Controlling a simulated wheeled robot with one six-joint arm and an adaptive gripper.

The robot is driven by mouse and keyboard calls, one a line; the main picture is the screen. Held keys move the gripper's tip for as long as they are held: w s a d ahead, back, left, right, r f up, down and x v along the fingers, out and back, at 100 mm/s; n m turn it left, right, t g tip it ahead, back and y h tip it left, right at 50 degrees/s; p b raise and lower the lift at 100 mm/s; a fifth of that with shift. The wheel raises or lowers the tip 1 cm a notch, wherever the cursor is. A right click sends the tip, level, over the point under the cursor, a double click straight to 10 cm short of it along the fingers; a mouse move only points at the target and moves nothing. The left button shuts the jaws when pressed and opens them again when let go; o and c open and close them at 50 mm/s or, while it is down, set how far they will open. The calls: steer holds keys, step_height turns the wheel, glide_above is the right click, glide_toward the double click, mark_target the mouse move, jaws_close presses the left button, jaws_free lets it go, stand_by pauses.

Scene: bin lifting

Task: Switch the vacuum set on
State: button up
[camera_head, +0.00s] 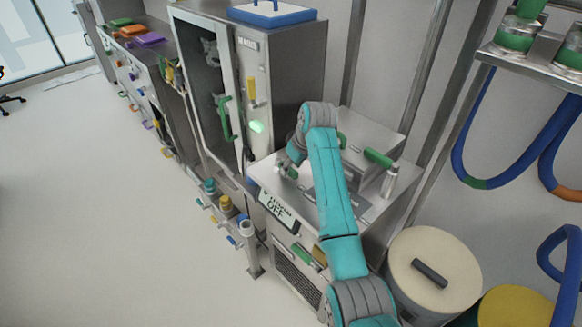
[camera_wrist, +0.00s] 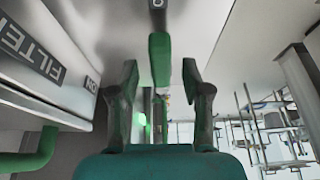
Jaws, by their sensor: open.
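The vacuum set appears to be the steel unit (camera_head: 300,262) in front of my arm. A display panel (camera_head: 278,207) on its front edge reads OFF on its lower line; the upper line is hard to read. My gripper (camera_head: 287,162) is low over the unit's top, near its left front corner. A small green handle (camera_head: 292,173) shows beside it. In the wrist view my gripper (camera_wrist: 160,72) is open, with a green lever handle (camera_wrist: 160,58) between its fingers and a gap on each side. Its contact with the fingers cannot be seen.
A tall cabinet (camera_head: 290,75) stands behind left. Another green handle (camera_head: 378,158) and a round drum (camera_head: 435,270) are right of my arm. The left floor is clear.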

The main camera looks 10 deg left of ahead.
steer(key=shift+w+a+f, duration=0.15)
steer(key=shift+a+f, duration=0.1)
steer(key=shift+f, duration=0.3)
jaws_close()
steer(key=shift+w+d, duration=0.1)
steer(key=n, duration=0.1)
steer(key=w+n+g+y, duration=0.1)
steer(key=n, duration=0.1)
steer(key=shift+w+d+n, duration=0.25)
steer(key=shift+d+n, duration=0.05)
steer(key=shift+d, duration=0.1)
steer(key=shift+w+d+n+g, duration=0.1)
steer(key=shift+w+n+g, duration=0.35)
steer(key=shift+n, duration=0.5)
steer(key=shift+w+d+n+g, duration=0.1)
steer(key=shift+w+n+g, duration=0.35)
steer(key=shift+n, duration=0.5)
jaws_free()
